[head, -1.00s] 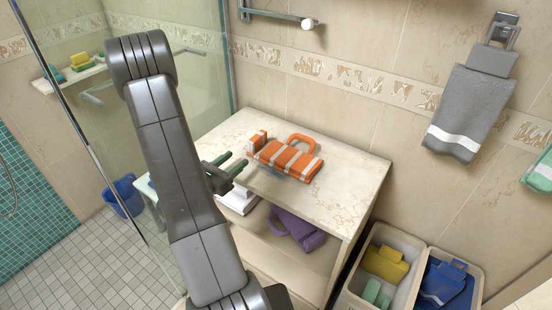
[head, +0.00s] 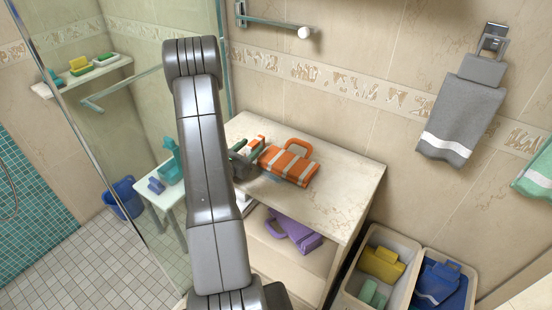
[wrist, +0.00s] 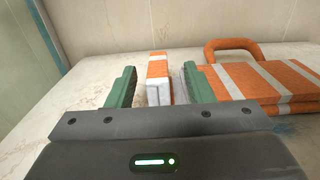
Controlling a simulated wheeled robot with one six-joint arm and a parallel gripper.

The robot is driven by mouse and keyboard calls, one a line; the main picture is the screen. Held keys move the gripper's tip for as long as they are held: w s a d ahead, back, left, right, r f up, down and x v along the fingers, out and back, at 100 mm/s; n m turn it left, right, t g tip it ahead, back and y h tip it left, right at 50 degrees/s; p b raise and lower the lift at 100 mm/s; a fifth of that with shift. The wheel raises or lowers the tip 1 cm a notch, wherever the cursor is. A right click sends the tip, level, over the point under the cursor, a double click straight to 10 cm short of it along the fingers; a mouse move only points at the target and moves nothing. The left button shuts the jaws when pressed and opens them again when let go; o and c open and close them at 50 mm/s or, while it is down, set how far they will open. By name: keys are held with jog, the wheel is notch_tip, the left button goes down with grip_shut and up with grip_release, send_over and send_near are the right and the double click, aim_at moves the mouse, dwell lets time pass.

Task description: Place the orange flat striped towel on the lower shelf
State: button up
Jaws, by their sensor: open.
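The orange towel (head: 290,165) with white stripes and a loop lies flat on the counter top; it also shows at the right of the wrist view (wrist: 265,82). A small upright orange-and-white striped block (wrist: 158,80) stands just left of it; whether the two are joined I cannot tell. My gripper (head: 247,158) is open at the counter's left part. In the wrist view its green fingers (wrist: 160,72) are either side of the small block, with gaps. The right finger is close to the towel's left edge. The lower shelf (head: 290,262) is under the counter, partly hidden by my arm.
A purple looped towel (head: 295,230) is on the lower shelf. Two bins (head: 350,292) with yellow, green and blue items stand at the right. A grey towel (head: 460,118) hangs on the wall. A glass shower panel (head: 150,120) is at the left.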

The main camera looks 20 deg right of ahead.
aim_at(255, 141)
jog(key=p+x, duration=0.1)
jog(key=x, duration=0.2)
jog(key=shift+w+d+r, duration=0.1)
jog(key=shift+w+d, duration=0.15)
jog(key=shift+w, duration=0.1)
grip_shut()
